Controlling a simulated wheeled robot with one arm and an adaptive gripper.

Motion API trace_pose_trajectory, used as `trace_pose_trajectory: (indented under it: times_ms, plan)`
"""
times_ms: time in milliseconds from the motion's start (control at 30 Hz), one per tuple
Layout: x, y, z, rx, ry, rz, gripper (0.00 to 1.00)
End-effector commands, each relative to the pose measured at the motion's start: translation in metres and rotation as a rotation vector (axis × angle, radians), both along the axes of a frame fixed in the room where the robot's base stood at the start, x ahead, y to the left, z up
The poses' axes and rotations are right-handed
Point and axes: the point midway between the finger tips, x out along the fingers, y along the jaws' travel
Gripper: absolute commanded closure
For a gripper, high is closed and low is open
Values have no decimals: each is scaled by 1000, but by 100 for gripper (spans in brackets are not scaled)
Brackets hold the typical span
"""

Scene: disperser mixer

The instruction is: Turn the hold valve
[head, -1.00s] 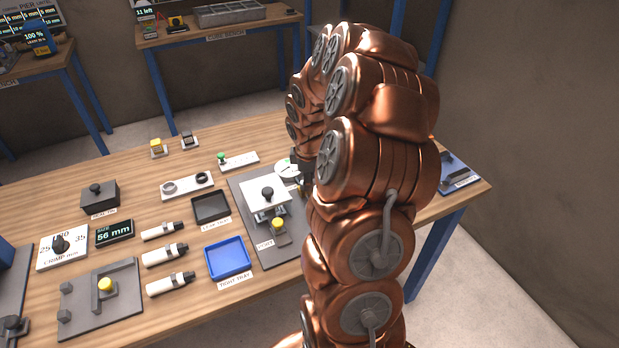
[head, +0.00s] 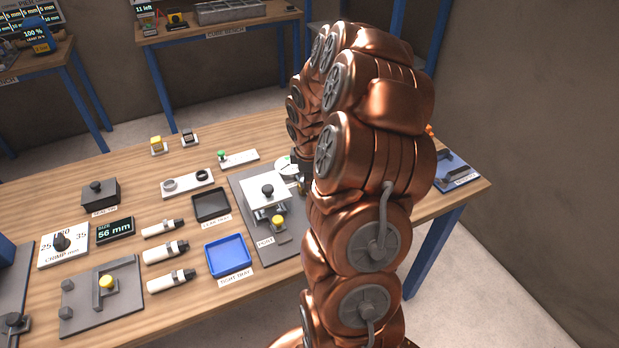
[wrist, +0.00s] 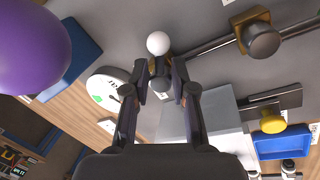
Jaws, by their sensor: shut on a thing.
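In the wrist view my gripper (wrist: 161,84) is shut on a small dark handle piece (wrist: 160,68), which shows between the fingertips. A white ball (wrist: 158,43) sits just beyond the fingertips. I take this handle to be the hold valve's, but no label on it can be read. A round white gauge (wrist: 105,86) with a green mark lies left of the fingers. A brass fitting with a dark round knob (wrist: 262,40) stands at the upper right, apart from the gripper. In the head view my arm hides most of the gripper and the handle.
A large purple ball (wrist: 30,42) is close at the upper left of the wrist view. A press with a white plate (head: 262,194) and yellow knob stands left of my arm. A blue tray (head: 229,257) and a dark tray (head: 211,205) lie farther left.

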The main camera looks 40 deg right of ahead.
Motion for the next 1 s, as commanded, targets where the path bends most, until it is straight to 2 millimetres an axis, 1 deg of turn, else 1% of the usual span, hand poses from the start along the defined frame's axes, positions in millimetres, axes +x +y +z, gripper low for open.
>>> trace_pose_trajectory:
  times_ms: [167, 400, 500, 633, 933, 967, 1000]
  plan:
    - [1, -1, 0, 3, -3, 77, 100]
    - [4, -4, 1, 1, -4, 282, 100]
    - [4, -5, 1, 0, -3, 340, 100]
    - [4, -5, 1, -1, -2, 377, 100]
    - [4, -5, 1, -1, -2, 381, 100]
    - [4, -5, 1, -1, -2, 381, 72]
    - [4, -5, 1, -1, -2, 381, 68]
